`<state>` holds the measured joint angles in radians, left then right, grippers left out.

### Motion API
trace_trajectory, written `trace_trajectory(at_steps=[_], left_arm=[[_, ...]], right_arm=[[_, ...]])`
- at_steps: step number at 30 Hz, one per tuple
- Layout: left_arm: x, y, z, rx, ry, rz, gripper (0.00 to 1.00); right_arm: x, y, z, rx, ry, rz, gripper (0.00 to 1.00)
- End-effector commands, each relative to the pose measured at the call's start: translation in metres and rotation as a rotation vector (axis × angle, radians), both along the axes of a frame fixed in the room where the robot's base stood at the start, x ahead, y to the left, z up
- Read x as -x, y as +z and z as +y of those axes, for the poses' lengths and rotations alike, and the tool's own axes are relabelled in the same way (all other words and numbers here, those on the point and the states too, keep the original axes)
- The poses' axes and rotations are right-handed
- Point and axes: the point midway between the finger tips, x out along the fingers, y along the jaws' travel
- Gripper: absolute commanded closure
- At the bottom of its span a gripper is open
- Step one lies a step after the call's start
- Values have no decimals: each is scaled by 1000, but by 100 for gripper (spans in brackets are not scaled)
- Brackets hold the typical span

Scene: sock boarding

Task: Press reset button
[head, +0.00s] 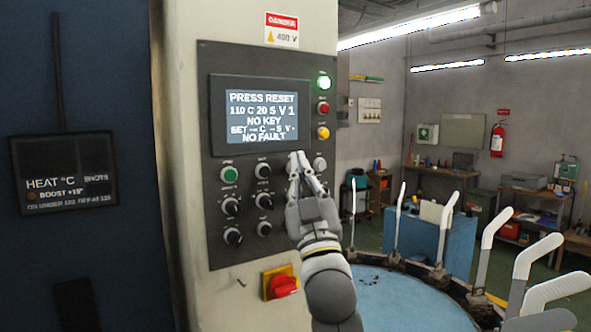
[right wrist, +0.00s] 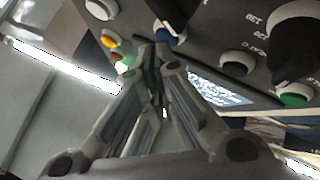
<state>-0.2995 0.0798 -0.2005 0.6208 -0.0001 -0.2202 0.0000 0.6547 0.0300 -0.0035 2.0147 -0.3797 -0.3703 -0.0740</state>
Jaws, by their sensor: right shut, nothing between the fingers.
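The control panel (head: 218,255) is on the pale machine column. Its screen (head: 261,112) reads "PRESS RESET", "NO KEY" and "NO FAULT", and partly shows in the right wrist view (right wrist: 215,88). A blue button (right wrist: 175,40) sits below the screen, between a black knob (right wrist: 237,63) and a pale button (head: 320,163). My right gripper (head: 302,160) is shut and empty, its fingertips in front of the blue button, hiding it in the head view. I cannot tell whether they touch it. The button labels there are not readable. My left gripper is not in view.
A green button (head: 230,174) and several black knobs are left of the gripper. A red rotary switch (head: 283,285) is below. Lamps (head: 323,82) line the panel's upper right. A round blue table (head: 410,300) with upright white forms stands at right.

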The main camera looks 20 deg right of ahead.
Motion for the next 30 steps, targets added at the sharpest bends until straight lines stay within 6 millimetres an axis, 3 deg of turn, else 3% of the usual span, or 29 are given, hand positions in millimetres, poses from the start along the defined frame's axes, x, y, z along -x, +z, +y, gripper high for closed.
trace_trajectory(at_steps=[22, 30], left_arm=[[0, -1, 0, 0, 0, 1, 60], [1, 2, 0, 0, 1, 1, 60]], right_arm=[[-6, 0, 1, 0, 0, 1, 100], [4, -1, -1, 0, -1, 1, 100]])
